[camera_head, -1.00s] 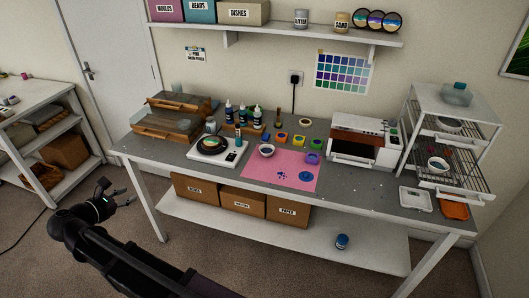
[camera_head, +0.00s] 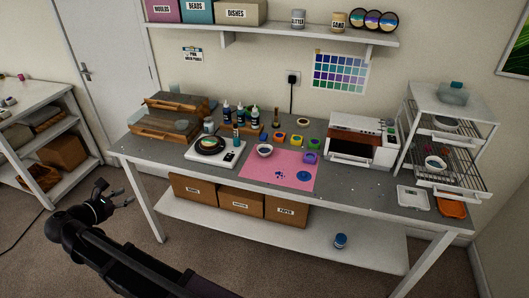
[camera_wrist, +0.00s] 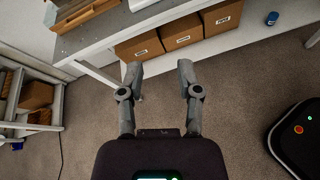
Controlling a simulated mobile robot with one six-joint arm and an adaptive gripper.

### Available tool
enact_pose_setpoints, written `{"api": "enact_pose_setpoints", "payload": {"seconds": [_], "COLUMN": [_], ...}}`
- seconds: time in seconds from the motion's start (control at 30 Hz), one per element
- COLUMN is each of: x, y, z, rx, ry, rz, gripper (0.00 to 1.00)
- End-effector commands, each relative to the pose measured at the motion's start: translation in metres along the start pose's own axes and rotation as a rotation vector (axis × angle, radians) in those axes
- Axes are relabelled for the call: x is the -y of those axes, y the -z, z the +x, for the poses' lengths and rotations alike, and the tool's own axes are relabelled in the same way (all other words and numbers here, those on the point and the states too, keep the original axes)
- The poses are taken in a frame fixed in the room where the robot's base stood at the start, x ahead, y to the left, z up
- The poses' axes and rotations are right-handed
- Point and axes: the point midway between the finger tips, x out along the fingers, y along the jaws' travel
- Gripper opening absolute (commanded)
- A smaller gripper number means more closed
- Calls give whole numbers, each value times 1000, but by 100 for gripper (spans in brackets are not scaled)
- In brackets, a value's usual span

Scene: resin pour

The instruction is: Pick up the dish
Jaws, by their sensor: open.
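A small white bowl-like dish (camera_head: 265,151) sits at the back left of the pink mat (camera_head: 280,178) on the workbench. Another white bowl-like dish (camera_head: 435,163) stands on the wire rack at the right. I cannot tell which one is meant. My gripper (camera_head: 119,194) is low at the left, in front of the bench and below its top, far from both dishes. In the wrist view my gripper (camera_wrist: 159,75) has its two fingers wide apart with only floor and bench parts beyond them. No dish is visible in the wrist view.
A box labelled DISHES (camera_head: 237,13) is on the wall shelf. Open floor lies in front.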

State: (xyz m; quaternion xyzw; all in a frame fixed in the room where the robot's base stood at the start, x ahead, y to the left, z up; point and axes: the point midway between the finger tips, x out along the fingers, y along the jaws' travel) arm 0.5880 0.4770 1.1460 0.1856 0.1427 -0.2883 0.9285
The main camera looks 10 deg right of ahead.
Motion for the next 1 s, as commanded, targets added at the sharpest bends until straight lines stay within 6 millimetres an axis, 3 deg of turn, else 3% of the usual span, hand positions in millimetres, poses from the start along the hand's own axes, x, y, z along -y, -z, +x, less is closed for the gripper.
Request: {"api": "enact_pose_setpoints", "payload": {"seconds": [0.27,0.47,0.67,1.0], "x": [2,15,48,133], "y": [-1,-6,-17,-38], "z": [2,21,63,143], "rx": [-2,-26,-82,-189], "ry": [5,43,138,385], "rz": [5,56,189,538], "gripper": [49,49,49,49]}}
